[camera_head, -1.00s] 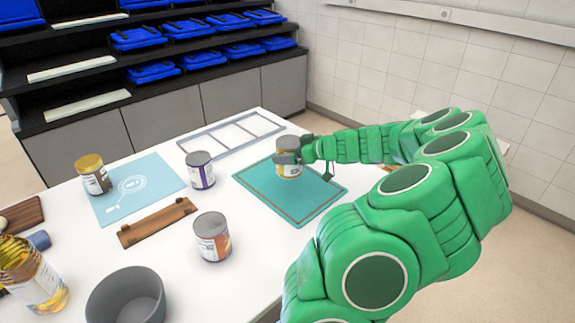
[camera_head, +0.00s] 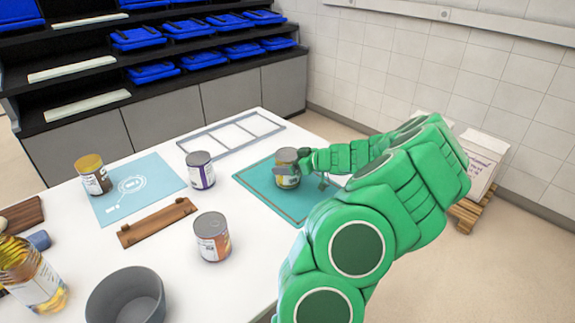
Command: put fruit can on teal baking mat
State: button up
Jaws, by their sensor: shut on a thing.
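A can with a yellowish label (camera_head: 288,181), which I take to be the fruit can, is upright at the teal baking mat (camera_head: 268,199). My gripper (camera_head: 287,167) is shut on this can, reaching it from the right. The can is over the mat's upper part. I cannot tell whether its base touches the mat. My green arm hides the mat's right side.
Other cans stand on the white table: one purple-labelled (camera_head: 201,170), one orange-labelled (camera_head: 212,237), one with a gold lid (camera_head: 93,175) on a light blue mat (camera_head: 158,185). A wooden board (camera_head: 157,222), grey bowl (camera_head: 126,298), bottle (camera_head: 33,277) and grey rack (camera_head: 232,137) lie around.

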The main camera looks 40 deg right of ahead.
jog(key=shift+f, duration=0.3)
jog(key=shift+f, duration=0.1)
jog(key=o, duration=1.4)
